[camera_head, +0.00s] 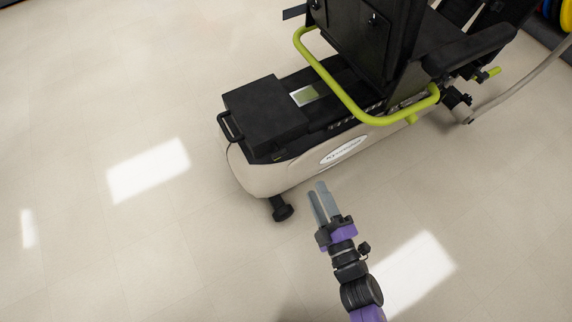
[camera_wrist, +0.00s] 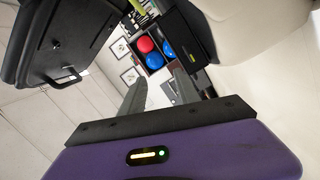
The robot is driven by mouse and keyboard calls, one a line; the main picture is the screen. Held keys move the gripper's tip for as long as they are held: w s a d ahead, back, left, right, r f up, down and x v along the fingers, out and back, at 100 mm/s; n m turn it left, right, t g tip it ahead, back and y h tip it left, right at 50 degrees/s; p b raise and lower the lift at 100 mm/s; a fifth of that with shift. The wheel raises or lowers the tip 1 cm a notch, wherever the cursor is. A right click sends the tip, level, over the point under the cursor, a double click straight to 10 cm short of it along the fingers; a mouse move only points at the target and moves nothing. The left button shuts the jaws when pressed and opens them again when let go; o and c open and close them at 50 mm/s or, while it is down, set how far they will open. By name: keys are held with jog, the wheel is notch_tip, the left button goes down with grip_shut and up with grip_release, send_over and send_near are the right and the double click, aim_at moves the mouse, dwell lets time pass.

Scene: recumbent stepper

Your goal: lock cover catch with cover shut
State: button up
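A black box-like cover (camera_head: 262,108) lies flat on the rear of the beige stepper base (camera_head: 262,180) and looks shut. A black handle (camera_head: 229,127) sticks out at its left end. A tiny yellowish mark (camera_head: 278,156) shows at its near lower edge; I cannot tell whether this is the catch. In the wrist view a black box (camera_wrist: 188,38) with a yellow mark (camera_wrist: 215,58) lies beyond the fingers, against the beige shell. My gripper (camera_head: 319,195) is open and empty, in front of the base's near side and apart from it. It also shows in the wrist view (camera_wrist: 162,88).
A green bar (camera_head: 345,95) curves around the base beside the black seat back (camera_head: 365,40). A black panel with a handle (camera_wrist: 65,75) fills the wrist view's upper left. A support foot (camera_head: 281,209) stands left of my gripper. The floor (camera_head: 90,230) on the left is clear.

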aim_at(280, 153)
jog(key=w+a+f+n+y+b, duration=0.1)
jog(key=w+a+f+n+b, duration=0.1)
jog(key=w, duration=0.3)
jog(key=w+a+f+n+y+b, duration=0.1)
jog(key=w+a+f+n+b, duration=0.1)
jog(key=w+a, duration=0.3)
jog(key=w+a+f+n+g+b, duration=0.1)
jog(key=w+a+f+n+b, duration=0.1)
jog(key=w+a+f+b, duration=0.1)
jog(key=shift+w+a+f+y+b, duration=0.2)
jog(key=shift+w+a, duration=0.15)
jog(key=shift+w, duration=0.25)
jog(key=shift+w+a+f+y+b, duration=0.1)
jog(key=shift+w+a+y, duration=0.15)
jog(key=shift+w, duration=0.35)
jog(key=shift+r, duration=0.1)
grip_shut()
